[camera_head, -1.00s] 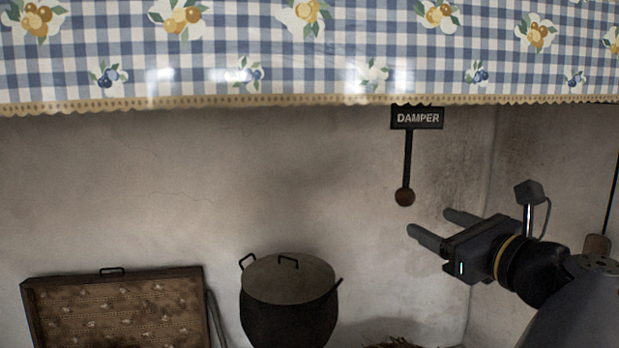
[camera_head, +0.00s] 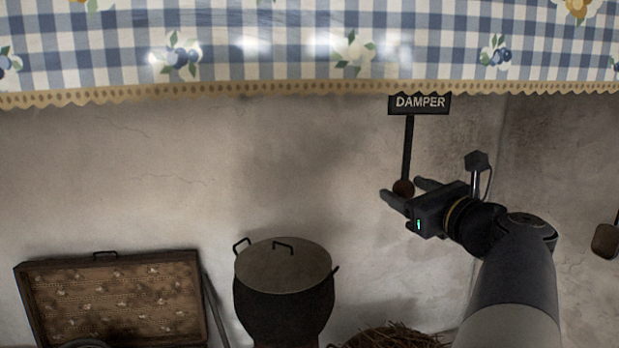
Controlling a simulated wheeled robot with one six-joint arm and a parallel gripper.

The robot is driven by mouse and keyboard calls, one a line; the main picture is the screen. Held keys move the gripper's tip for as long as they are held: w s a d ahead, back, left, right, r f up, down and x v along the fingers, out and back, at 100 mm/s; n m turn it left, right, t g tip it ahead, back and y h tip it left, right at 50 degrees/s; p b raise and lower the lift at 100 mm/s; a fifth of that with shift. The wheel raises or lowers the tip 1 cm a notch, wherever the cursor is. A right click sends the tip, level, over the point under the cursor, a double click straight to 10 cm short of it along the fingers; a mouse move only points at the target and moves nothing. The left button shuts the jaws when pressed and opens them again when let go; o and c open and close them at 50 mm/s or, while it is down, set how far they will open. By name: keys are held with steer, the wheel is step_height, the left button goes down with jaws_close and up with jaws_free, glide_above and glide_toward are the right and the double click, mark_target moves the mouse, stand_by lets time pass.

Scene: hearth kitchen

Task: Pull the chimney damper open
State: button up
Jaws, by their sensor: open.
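The chimney damper has a dark sign reading DAMPER (camera_head: 420,103) just under the cloth edge. The knob appears between the fingers in the picture. I cannot tell whether they touch it, and its lower part is partly hidden by the gripper.
A blue checked cloth (camera_head: 300,40) with a scalloped edge hangs across the top. A brown hanging object (camera_head: 606,240) is at right. The wall around the damper is clear.

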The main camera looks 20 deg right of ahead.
steer(key=shift+w+d+p, duration=0.1)
steer(key=shift+w+p, duration=0.2)
steer(key=shift+w, duration=1.3)
steer(key=shift+c, duration=0.3)
jaws_close()
